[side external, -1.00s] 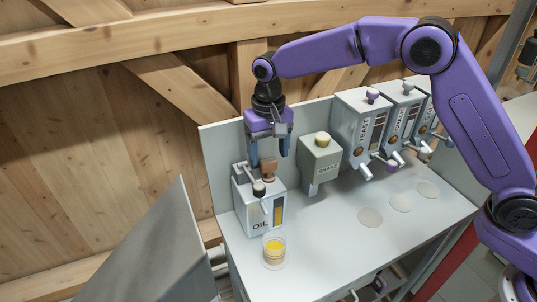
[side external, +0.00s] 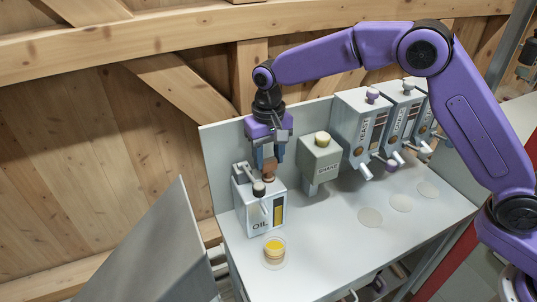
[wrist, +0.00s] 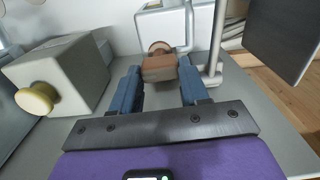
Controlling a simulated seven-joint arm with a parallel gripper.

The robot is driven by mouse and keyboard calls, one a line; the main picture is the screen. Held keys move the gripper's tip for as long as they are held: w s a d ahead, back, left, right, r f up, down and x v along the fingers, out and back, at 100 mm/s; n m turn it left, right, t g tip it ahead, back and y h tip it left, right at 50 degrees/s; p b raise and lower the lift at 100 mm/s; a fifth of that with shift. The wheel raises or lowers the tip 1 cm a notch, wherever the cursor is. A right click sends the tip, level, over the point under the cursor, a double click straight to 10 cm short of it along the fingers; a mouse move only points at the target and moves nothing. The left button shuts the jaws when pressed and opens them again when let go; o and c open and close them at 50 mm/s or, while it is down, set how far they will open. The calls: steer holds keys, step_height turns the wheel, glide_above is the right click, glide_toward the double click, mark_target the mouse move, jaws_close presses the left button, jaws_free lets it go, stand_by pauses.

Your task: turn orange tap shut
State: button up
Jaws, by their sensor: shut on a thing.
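A clear cup (side external: 274,261) with yellow oil stands on the table in front of the dispenser. Whether oil is flowing cannot be told.
A grey dispenser with a cream knob (side external: 320,163) stands close to the right of my gripper. Several more dispensers (side external: 362,120) stand further right along the back panel. Pale discs (side external: 370,217) lie on the table. A slanted grey panel (side external: 160,255) stands at the left front.

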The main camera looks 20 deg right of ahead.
mark_target(268, 160)
steer(key=n, duration=0.6)
steer(key=shift+n, duration=0.4)
stand_by(0.3)
steer(key=o, duration=1.1)
steer(key=shift+c, duration=0.2)
step_height(268, 160, up, 18)
steer(key=shift+f, duration=0.25)
